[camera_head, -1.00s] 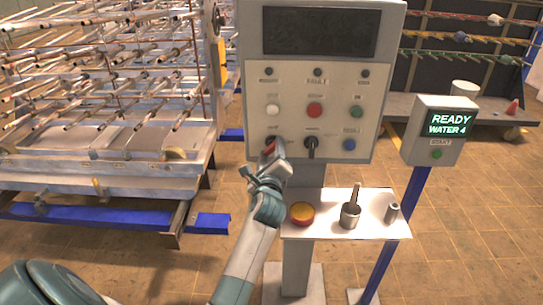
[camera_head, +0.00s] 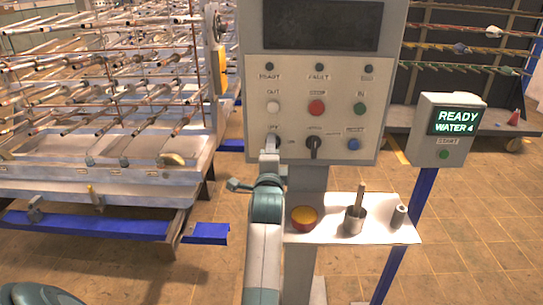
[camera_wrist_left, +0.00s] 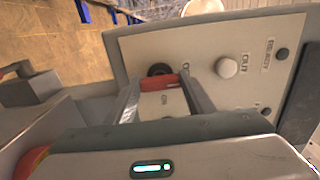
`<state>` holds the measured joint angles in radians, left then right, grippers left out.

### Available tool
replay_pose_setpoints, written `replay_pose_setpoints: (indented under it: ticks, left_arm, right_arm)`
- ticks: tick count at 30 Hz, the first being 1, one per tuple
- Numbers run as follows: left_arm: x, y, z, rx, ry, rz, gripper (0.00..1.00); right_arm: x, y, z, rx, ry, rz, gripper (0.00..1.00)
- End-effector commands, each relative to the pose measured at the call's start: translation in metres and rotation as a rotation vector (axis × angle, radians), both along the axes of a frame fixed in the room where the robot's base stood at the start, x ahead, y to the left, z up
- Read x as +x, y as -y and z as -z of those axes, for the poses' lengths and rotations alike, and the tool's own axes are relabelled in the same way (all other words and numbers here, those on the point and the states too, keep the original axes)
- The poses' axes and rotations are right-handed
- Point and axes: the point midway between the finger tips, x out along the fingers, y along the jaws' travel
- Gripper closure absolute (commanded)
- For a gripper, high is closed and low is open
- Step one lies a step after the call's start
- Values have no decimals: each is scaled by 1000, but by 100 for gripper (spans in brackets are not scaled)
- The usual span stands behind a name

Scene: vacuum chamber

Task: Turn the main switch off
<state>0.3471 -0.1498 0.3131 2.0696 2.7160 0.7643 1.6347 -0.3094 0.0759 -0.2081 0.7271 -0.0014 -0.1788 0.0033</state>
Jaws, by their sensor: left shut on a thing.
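The main switch has a red handle on a round black base and sits low on the left of the control panel (camera_head: 338,130). In the left wrist view its red handle (camera_wrist_left: 160,82) lies across between my two fingers, with the black base (camera_wrist_left: 158,69) just behind it. My left gripper (camera_head: 271,146) reaches up from below and is shut on this handle. In the head view the gripper covers the handle, so its angle cannot be told there. My right gripper is not in view.
A white button (camera_head: 273,108), red button (camera_head: 316,107) and black selector (camera_head: 314,146) are close to my gripper. Below stands a shelf (camera_head: 335,229) with a red-yellow button (camera_head: 304,217) and a metal cup (camera_head: 354,220). A READY box (camera_head: 446,130) stands right.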

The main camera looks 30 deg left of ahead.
Motion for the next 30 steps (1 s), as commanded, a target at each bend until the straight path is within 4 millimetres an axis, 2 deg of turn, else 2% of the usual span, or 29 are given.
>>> replay_pose_setpoints:
  ticks: [4, 14, 15, 16, 30]
  left_arm:
    - [0, 0, 1, -16, 7, -1, 74]
    - [0, 0, 1, -16, 8, -1, 74]
    - [0, 0, 0, -16, 8, -1, 42]
    - [0, 0, 1, -16, 8, -1, 35]
    - [0, 0, -1, 6, -5, 0, 33]
  right_arm:
    - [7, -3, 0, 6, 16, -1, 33]
    - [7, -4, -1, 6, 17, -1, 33]
    - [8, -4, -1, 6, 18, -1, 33]
    - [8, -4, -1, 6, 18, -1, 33]
    - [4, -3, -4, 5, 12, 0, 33]
